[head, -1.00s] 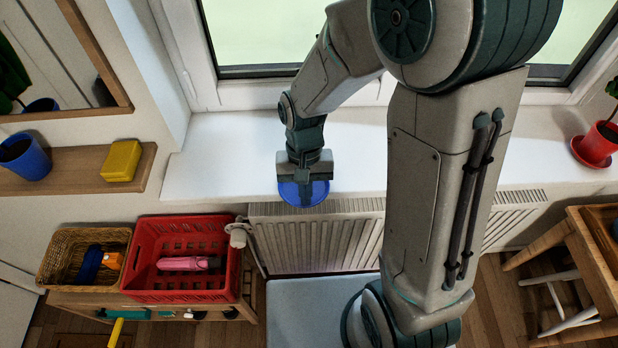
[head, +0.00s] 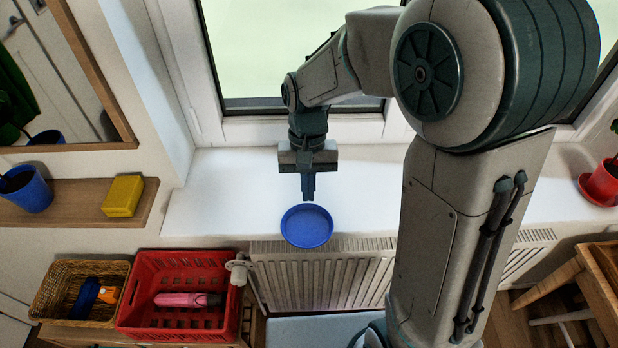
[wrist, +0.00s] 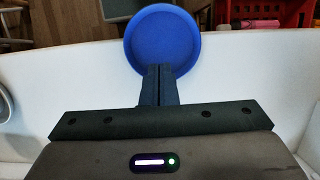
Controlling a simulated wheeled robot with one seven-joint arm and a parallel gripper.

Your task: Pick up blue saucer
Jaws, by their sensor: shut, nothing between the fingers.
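The blue saucer (head: 307,227) lies at the front edge of the white windowsill, partly over the edge above the radiator. It also shows in the wrist view (wrist: 162,35), just beyond my fingertips. My gripper (head: 308,198) points down above the sill, at the saucer's far rim. Its fingers (wrist: 158,70) are shut together with nothing between them. In the wrist view the fingertips overlap the saucer's near rim. I cannot tell whether they touch it.
The white sill (head: 230,190) is clear around the saucer. A radiator (head: 320,275) is below. A red crate (head: 150,265) and a wicker basket (head: 60,275) stand at lower left. A red plant pot (head: 604,182) sits on the sill at right. A shelf (head: 75,205) is at left.

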